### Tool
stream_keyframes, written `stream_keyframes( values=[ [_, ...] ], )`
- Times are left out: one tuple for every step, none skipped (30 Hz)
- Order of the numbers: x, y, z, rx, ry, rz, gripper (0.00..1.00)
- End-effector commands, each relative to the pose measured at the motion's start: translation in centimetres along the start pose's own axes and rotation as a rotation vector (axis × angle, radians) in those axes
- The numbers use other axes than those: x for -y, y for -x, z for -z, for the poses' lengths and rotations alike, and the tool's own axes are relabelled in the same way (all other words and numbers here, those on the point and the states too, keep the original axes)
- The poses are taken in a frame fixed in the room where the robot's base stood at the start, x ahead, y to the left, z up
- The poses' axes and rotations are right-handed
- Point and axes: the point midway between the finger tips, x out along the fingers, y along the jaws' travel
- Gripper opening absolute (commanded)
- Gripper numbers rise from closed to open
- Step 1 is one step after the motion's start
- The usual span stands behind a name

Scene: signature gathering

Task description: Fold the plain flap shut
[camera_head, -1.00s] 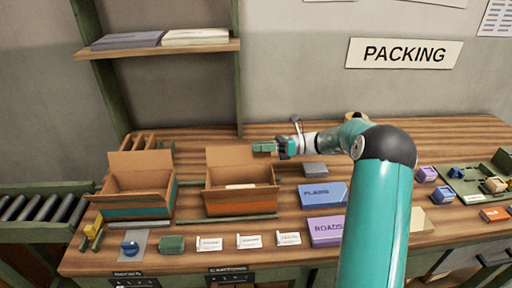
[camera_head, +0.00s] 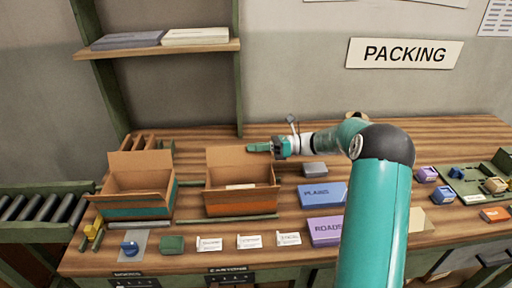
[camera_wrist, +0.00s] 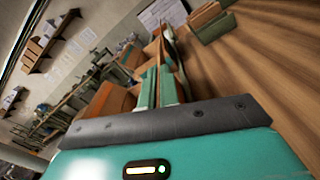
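The middle open carton (camera_head: 240,204) has an orange band and stands on the bench. Its tall plain back flap (camera_head: 228,161) stands up, and pale paper shows inside. My gripper (camera_head: 258,148) is at the upper right edge of that flap, pointing left; I cannot tell whether it touches. In the wrist view the fingers (camera_wrist: 158,87) point toward brown carton panels (camera_wrist: 112,100). A second open carton (camera_head: 138,205) with a teal band stands to the left, its back flap also up.
Blue (camera_head: 323,194) and purple (camera_head: 325,231) boxes lie right of the middle carton, with a grey block (camera_head: 315,169) behind them. White cards (camera_head: 249,241) lie in front. A shelf (camera_head: 160,48) hangs above.

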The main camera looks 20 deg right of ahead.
Motion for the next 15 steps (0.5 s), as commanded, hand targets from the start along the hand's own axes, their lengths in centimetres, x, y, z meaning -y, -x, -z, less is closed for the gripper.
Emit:
stream_keyframes(
  values=[
    [-0.1, 0.0, 0.0, 0.000, 0.015, 0.000, 0.00],
    [-0.2, 0.0, 0.0, 0.000, 0.027, 0.000, 0.00],
    [-0.3, 0.0, 0.0, 0.000, 0.046, -0.001, 0.00],
    [-0.4, 0.0, 0.0, 0.000, 0.062, -0.001, 0.00],
    [-0.5, 0.0, 0.0, 0.000, 0.079, -0.001, 0.00],
    [-0.7, 0.0, 0.0, 0.000, 0.104, -0.001, 0.00],
    [-0.8, 0.0, 0.0, 0.000, 0.125, -0.001, 0.00],
    [-0.9, 0.0, 0.1, 0.000, 0.146, 0.000, 0.00],
    [-1.1, 0.0, 0.1, 0.000, 0.177, 0.000, 0.00],
    [-1.2, 0.0, 0.1, 0.000, 0.201, 0.000, 0.00],
    [-1.3, 0.0, 0.2, 0.000, 0.227, 0.000, 0.00],
    [-1.5, 0.0, 0.2, 0.000, 0.262, 0.000, 0.00],
    [-1.7, 0.0, 0.3, -0.001, 0.290, -0.001, 0.00],
    [-1.8, 0.0, 0.3, -0.001, 0.318, 0.000, 0.00],
    [-2.0, 0.0, 0.4, -0.001, 0.357, 0.001, 0.00]
  ],
)
